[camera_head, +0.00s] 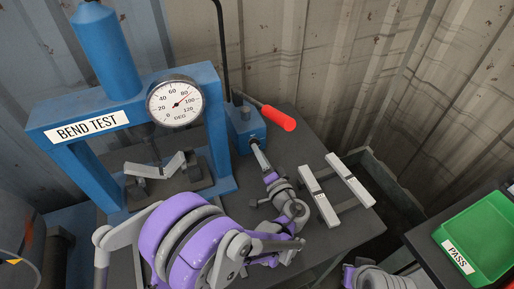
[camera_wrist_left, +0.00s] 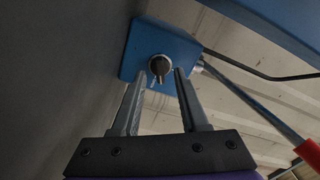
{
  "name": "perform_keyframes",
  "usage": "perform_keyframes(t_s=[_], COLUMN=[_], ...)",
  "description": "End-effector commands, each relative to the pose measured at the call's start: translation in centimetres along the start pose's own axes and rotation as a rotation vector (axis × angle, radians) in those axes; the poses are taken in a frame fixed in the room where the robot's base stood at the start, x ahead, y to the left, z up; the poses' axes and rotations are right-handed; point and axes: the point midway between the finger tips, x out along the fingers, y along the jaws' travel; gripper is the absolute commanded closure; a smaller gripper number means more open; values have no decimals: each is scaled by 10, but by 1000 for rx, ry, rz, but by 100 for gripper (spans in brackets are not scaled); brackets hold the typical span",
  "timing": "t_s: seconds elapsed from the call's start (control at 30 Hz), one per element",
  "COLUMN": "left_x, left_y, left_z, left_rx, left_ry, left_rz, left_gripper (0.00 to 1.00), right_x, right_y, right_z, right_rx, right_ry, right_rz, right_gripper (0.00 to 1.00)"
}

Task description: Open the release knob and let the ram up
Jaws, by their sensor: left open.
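The release knob (camera_wrist_left: 160,68) is a small dark round knob on the face of the blue pump block (camera_wrist_left: 133,48). The block (camera_head: 243,125) stands beside the blue press frame (camera_head: 217,150) in the head view. My left gripper (camera_wrist_left: 164,82) is open, its two fingers on either side of the knob; I cannot tell whether they touch it. In the head view my left gripper (camera_head: 257,149) reaches the block's lower front and hides the knob. The ram (camera_head: 153,148) shows darkly above a bent metal piece (camera_head: 150,171) on the supports. My right gripper is not seen.
A red-handled lever (camera_head: 276,118) sticks out from the pump block. A round gauge (camera_head: 175,102) hangs on the press. Two pale bars (camera_head: 335,188) lie on the dark bench (camera_head: 305,150). A green PASS tray (camera_head: 483,238) is at far right.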

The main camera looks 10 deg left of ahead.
Motion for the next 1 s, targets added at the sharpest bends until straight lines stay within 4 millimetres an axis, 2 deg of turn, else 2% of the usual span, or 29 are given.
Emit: perform_keyframes(t_s=[0.03,0.2,0.5,0.53,0.77,1.0], left_x=[8,22,24,24,24,24], left_y=[0,0,0,0,0,1], left_z=[0,0,0,0,0,0], left_rx=[0,0,0,0,0,22], left_ry=[-2,0,1,1,1,1], left_rz=[-1,0,0,0,0,0], left_gripper=[56,56,56,58,99,100], right_x=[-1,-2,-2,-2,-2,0], right_y=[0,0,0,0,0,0], right_z=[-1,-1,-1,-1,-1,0], right_rx=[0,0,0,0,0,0], right_ry=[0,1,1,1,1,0], right_rz=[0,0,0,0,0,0], right_gripper=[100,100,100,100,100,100])
